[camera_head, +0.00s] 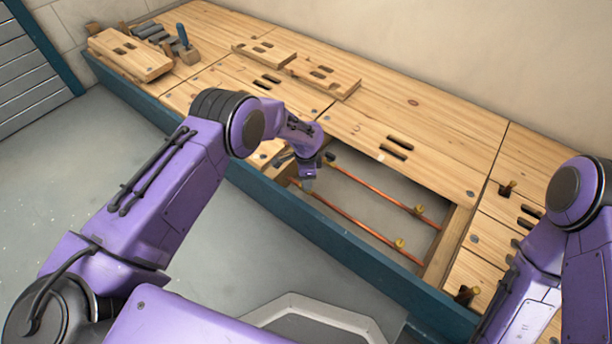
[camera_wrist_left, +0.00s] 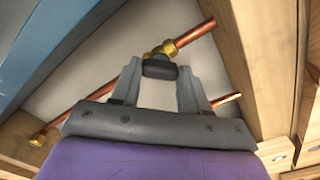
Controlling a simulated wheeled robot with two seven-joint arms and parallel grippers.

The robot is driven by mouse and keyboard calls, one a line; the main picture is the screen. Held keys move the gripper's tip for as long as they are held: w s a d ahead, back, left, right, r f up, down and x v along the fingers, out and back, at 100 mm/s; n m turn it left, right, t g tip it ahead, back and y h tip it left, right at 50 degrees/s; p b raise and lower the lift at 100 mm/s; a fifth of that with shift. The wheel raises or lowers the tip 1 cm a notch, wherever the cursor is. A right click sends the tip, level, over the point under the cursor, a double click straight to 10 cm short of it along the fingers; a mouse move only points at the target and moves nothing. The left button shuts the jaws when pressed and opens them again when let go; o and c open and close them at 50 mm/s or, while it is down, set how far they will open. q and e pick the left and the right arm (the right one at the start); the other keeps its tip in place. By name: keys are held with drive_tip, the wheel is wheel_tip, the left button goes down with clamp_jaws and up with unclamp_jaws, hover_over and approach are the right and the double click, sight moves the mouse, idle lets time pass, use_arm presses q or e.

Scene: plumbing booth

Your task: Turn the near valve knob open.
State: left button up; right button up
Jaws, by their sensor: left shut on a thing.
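The near valve knob (camera_wrist_left: 160,69) is a small dark cap on a brass valve body (camera_wrist_left: 168,49), set in a copper pipe. It sits between the fingertips of my left gripper (camera_wrist_left: 160,72), which is shut on it. In the head view my left gripper (camera_head: 307,184) reaches down at the left end of the near copper pipe (camera_head: 360,225), and it hides the knob there. The knob's turn angle cannot be told. My right arm is at the right of the head view; its gripper does not show.
Loose boards (camera_head: 322,77) and tools lie behind on the planks.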

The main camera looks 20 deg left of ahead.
use_arm(q)
drive_tip(key=n, duration=0.3)
drive_tip(key=shift+n, duration=0.3)
drive_tip(key=n, duration=0.5)
drive_tip(key=shift+p, duration=0.4)
use_arm(e)
drive_tip(key=shift+w+r+m+t, duration=0.35)
drive_tip(key=shift+w+m+t, duration=0.05)
drive_tip(key=shift+w, duration=0.1)
use_arm(q)
drive_tip(key=o, duration=1.1)
drive_tip(key=shift+c, duration=0.2)
drive_tip(key=shift+r, duration=0.1)
use_arm(e)
drive_tip(key=shift+r, duration=0.1)
use_arm(q)
wheel_tip(320, 180, up, 10)
drive_tip(key=p, duration=0.5)
drive_tip(key=shift+r, duration=0.15)
use_arm(e)
drive_tip(key=r, duration=0.1)
drive_tip(key=w+r+m+t+h, duration=0.1)
drive_tip(key=r, duration=0.1)
drive_tip(key=w+r+t, duration=0.1)
drive_tip(key=shift+w+d+r+m+h, duration=0.1)
drive_tip(key=shift+d+r+m+h, duration=0.2)
drive_tip(key=shift+d+r+m, duration=0.1)
